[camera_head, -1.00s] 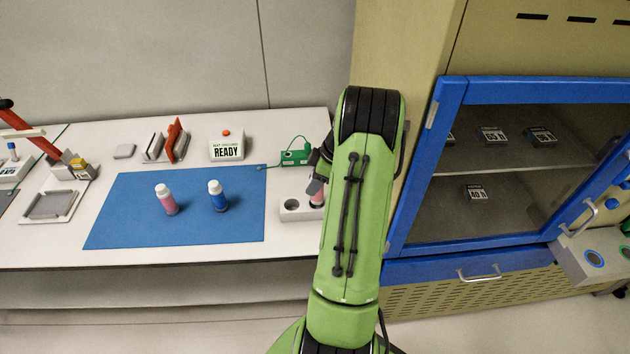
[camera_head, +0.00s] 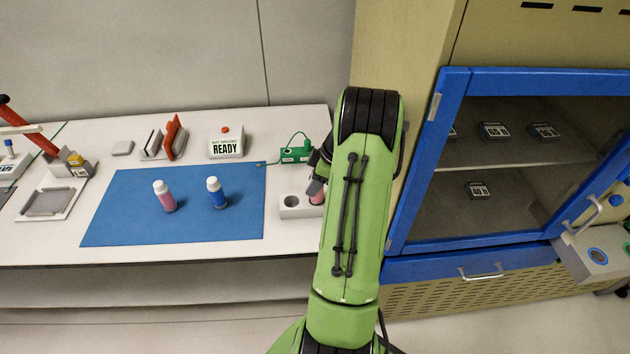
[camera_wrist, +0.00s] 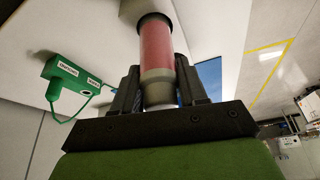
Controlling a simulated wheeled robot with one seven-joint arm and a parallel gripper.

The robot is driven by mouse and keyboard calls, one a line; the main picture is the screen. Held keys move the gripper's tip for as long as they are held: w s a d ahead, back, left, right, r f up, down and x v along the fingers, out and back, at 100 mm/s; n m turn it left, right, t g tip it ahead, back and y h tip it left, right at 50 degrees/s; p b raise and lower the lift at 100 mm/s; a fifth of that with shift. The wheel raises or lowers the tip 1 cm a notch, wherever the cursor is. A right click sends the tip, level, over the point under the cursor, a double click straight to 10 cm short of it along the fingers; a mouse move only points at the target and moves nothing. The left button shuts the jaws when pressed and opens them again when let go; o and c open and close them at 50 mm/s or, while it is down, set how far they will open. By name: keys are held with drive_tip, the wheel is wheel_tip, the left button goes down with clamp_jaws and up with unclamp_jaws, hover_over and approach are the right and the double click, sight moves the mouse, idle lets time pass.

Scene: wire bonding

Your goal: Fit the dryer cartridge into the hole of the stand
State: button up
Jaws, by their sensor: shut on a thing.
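My gripper (camera_head: 318,180) is shut on a pink dryer cartridge (camera_head: 318,197), partly hidden behind my green arm. In the wrist view the pink cartridge (camera_wrist: 157,50) with grey ends stands between the two dark fingers. The pale stand (camera_head: 291,212) sits at the right end of the bench, with one empty round hole showing at its left. The cartridge is over the right part of the stand; its far end is hidden, so I cannot tell how deep it sits.
A pink bottle (camera_head: 164,197) and a blue bottle (camera_head: 217,194) stand on the blue mat (camera_head: 120,220). A green box (camera_head: 296,155) with a cable lies behind the stand. A blue-framed cabinet (camera_head: 420,180) stands close at right. A READY box (camera_head: 226,146) is at the back.

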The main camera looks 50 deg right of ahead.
drive_tip(key=shift+f+b, duration=1.35)
drive_tip(key=shift+f, duration=0.3)
drive_tip(key=o, duration=1.2)
drive_tip(key=shift+r, duration=0.1)
drive_tip(key=shift+r, duration=0.1)
wheel_tip(320, 180, up, 10)
drive_tip(key=shift+f+p, duration=0.1)
drive_tip(key=shift+p, duration=1.1)
